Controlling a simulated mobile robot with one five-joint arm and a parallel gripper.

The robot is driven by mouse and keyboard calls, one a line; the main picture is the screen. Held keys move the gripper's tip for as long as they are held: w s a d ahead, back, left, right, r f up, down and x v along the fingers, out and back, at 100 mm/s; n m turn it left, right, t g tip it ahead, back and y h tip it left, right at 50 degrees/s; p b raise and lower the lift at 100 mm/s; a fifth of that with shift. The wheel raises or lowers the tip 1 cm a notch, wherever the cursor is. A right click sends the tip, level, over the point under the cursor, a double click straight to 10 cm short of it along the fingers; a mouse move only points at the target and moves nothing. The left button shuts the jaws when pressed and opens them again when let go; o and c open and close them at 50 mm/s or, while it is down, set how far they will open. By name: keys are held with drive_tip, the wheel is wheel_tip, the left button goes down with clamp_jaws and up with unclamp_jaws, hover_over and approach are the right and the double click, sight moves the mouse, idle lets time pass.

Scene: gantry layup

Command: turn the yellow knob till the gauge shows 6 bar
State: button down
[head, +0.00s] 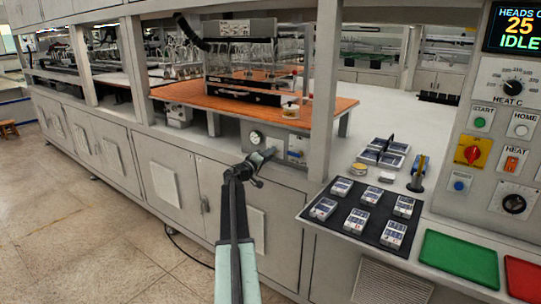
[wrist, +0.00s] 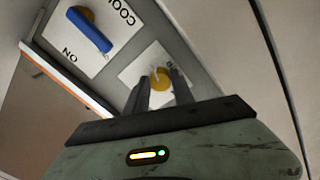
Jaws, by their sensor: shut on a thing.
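The yellow knob (wrist: 160,80) sits on a white label plate on the grey panel. In the wrist view it is between the two dark fingers of my gripper (wrist: 158,84), which are shut on it. In the head view my gripper (head: 264,155) is at the panel below the bench, and it hides the knob there. The round white gauge (head: 256,137) is on the same panel, just above and left of my gripper. It is too small for me to read its needle or numbers. The gauge is not in the wrist view.
A blue lever (wrist: 90,30) on a plate marked "COOL" and "ON" is close to the knob. An orange bench top (head: 210,98) juts out above the panel. A dark mat (head: 339,217) with several small packs lies to the right.

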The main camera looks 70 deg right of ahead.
drive_tip(key=shift+s+m, duration=0.25)
drive_tip(key=shift+m, duration=0.75)
drive_tip(key=c, duration=1.1)
unclamp_jaws()
drive_tip(key=shift+w, duration=0.1)
drive_tip(key=shift+a, duration=0.2)
drive_tip(key=v, duration=0.7)
drive_tip(key=shift+a, duration=0.2)
